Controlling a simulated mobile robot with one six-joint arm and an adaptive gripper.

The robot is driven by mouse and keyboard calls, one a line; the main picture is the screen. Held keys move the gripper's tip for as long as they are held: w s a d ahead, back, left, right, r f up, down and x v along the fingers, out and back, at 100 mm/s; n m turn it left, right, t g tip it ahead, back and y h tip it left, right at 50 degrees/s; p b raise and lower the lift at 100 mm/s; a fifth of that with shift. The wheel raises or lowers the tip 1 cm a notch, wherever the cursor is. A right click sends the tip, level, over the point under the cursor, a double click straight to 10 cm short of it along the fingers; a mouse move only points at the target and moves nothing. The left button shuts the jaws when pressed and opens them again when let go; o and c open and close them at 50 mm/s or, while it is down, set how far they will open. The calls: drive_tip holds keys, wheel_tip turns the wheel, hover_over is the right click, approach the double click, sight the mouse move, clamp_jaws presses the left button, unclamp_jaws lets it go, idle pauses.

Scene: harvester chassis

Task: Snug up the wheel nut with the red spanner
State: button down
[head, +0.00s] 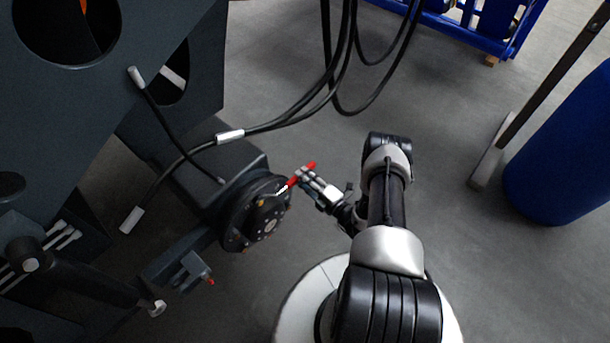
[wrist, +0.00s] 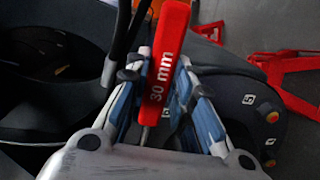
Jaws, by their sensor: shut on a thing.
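The red spanner (head: 293,181) is held by its handle, with its silver end reaching to the upper part of the dark wheel hub (head: 243,232). In the wrist view its red handle (wrist: 168,45), marked "30 mm", stands between the fingers. My gripper (head: 306,175) is shut on the handle, just right of the hub; its fingers also show in the wrist view (wrist: 160,75). The hub face (wrist: 245,90) there carries number labels and orange-topped studs or nuts (wrist: 271,117). I cannot tell whether the spanner's jaw sits around a nut; the wrist view hides it.
The dark chassis (head: 120,60) fills the left. Black hoses (head: 300,112) hang above the hub. A bracket (head: 190,270) is below left of it. A blue drum (head: 565,150) and post (head: 550,85) stand at right. Grey floor between is clear.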

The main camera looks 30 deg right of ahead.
drive_tip(key=shift+f+m, duration=0.5)
drive_tip(key=shift+f, duration=0.15)
drive_tip(key=v, duration=1.1)
drive_tip(key=shift+s+d+f, duration=0.15)
drive_tip(key=shift+s+d, duration=0.15)
drive_tip(key=shift+d, duration=0.2)
idle(0.7)
idle(1.2)
